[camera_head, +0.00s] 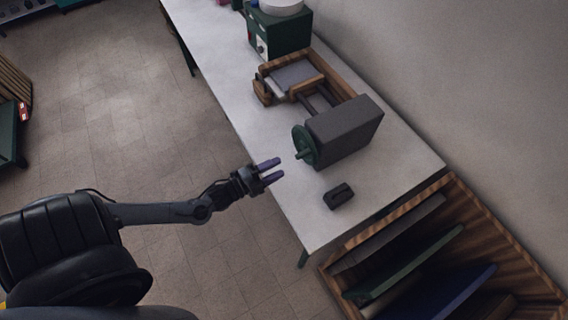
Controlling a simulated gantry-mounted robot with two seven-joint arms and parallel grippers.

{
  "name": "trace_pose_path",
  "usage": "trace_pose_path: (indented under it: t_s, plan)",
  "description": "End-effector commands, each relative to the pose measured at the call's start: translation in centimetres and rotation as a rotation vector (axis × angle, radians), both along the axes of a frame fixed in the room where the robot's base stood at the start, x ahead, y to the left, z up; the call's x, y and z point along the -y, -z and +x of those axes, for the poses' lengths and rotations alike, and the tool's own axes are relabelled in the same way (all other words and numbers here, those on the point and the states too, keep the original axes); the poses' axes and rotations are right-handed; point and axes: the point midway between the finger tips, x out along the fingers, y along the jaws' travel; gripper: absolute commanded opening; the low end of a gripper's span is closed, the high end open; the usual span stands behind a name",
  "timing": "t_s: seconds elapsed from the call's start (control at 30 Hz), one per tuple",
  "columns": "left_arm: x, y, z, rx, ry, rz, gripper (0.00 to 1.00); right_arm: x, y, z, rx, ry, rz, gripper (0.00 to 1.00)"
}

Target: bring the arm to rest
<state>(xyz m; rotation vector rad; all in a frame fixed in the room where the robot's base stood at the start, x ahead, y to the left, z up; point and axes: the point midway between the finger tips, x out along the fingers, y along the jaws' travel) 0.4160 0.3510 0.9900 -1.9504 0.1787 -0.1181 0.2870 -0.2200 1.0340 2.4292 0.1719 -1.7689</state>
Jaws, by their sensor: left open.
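My left arm (165,213) reaches in from the lower left. My left gripper (273,171) has two purple fingers set apart with nothing between them. It is by the front edge of the white table (262,135), to the left of the grey box-shaped device with a green wheel (306,146). It appears apart from the device. My right gripper does not show.
A small black block (338,196) lies on the table near its right end. A wooden frame (281,65) and a green machine (278,36) stand further back. A wooden rack (329,283) with several panels stands at the lower right. The tiled floor (110,110) at left is mostly clear.

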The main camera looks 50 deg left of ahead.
Motion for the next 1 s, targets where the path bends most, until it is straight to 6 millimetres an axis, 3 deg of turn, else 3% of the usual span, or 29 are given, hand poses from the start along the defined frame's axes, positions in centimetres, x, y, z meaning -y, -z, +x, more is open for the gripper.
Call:
trace_pose_path:
  t_s: [0.73, 0.83, 1.0]
  plan:
    - [0.3, 0.4, -1.3, -0.005, -0.014, -0.022, 0.48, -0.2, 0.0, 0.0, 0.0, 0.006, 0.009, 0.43]
    - [1.3, 0.2, -1.5, 0.006, -0.043, -0.073, 0.48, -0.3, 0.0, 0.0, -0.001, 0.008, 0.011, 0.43]
    - [5.2, -2.6, -0.7, 0.006, -0.115, -0.258, 0.48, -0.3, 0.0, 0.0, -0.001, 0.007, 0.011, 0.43]
